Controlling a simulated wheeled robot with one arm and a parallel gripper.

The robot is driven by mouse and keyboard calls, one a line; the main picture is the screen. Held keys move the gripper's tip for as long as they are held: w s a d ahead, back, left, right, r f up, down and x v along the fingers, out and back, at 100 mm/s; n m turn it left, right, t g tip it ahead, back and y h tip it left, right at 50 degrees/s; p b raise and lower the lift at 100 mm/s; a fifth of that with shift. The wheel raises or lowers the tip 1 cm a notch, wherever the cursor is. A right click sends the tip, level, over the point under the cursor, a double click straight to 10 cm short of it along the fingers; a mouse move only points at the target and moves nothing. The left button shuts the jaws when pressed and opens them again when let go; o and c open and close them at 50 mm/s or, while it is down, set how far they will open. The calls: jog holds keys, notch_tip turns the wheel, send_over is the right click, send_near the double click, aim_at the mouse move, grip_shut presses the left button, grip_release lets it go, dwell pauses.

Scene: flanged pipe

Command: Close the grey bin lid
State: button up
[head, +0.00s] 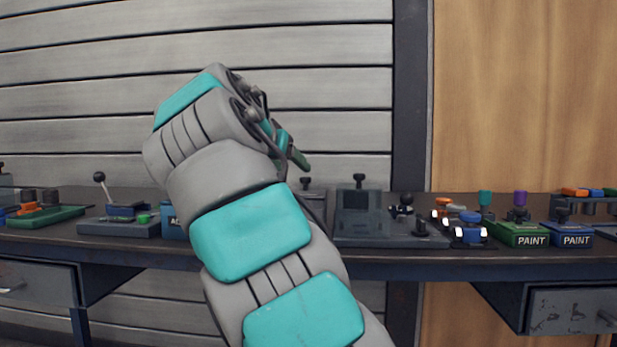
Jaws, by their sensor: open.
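A dark grey box-like unit (362,222) stands on the workbench, right of my arm. It has an upright panel with a small black knob on top and a low base reaching right. It looks like the grey bin, but I cannot tell its lid clearly. My gripper (295,152) is partly hidden behind my own arm's wrist, above the bench and up to the left of the grey unit. It is open, apart from the unit, and nothing shows held in it. My arm covers part of the bench left of the unit.
Green (520,233) and blue (571,234) PAINT boxes stand at the right, next to a small blue toy car (469,230). A lever unit (118,220) and a green tray (45,215) stand at the left. The bench's front edge (430,262) runs across.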

aim_at(302, 192)
jog(key=x, duration=0.7)
jog(key=shift+w+f, duration=0.1)
jog(key=shift+w, duration=0.1)
jog(key=shift+c, duration=0.2)
grip_shut()
dwell(1.0)
